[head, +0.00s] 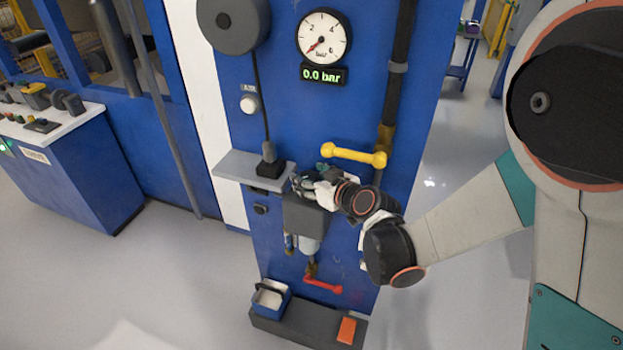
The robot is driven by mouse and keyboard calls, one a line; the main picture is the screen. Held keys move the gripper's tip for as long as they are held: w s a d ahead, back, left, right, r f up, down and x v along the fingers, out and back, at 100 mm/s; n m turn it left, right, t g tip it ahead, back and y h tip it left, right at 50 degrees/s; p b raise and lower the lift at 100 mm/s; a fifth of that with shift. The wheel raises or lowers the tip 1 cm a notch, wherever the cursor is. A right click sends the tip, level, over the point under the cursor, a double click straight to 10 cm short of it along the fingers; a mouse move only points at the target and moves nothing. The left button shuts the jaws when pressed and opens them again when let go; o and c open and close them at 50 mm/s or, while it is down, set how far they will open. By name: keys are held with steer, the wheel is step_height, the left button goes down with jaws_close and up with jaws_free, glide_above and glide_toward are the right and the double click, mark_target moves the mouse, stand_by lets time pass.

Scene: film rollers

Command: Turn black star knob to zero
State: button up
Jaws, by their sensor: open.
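My gripper (305,184) is open at the upper front of a grey box-shaped unit (303,216) on the blue panel (287,95). My wrist and fingers cover the top of this unit. I cannot make out the black star knob; it may be hidden there. I cannot tell whether the fingers touch anything. The round gauge (325,38) has its red needle pointing to the lower left, and the display (324,75) below it reads 0.0 bar.
A yellow lever (353,155) sits just above my wrist, and a grey shelf (238,168) is to its left. A red lever (323,285) is below. A blue bin (271,298) and an orange block (346,330) rest on the dark base. The floor at left is clear.

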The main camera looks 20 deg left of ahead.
steer(key=c, duration=0.8)
steer(key=shift+o, duration=0.2)
steer(key=shift+w+d+n+g+y, duration=0.15)
steer(key=shift+n+g+y, duration=0.35)
steer(key=shift+n+g, duration=0.15)
steer(key=shift+n+g+y+b, duration=0.3)
steer(key=shift+n+g+y, duration=0.3)
steer(key=shift+n+g, duration=0.35)
steer(key=o, duration=0.8)
steer(key=shift+c, duration=0.2)
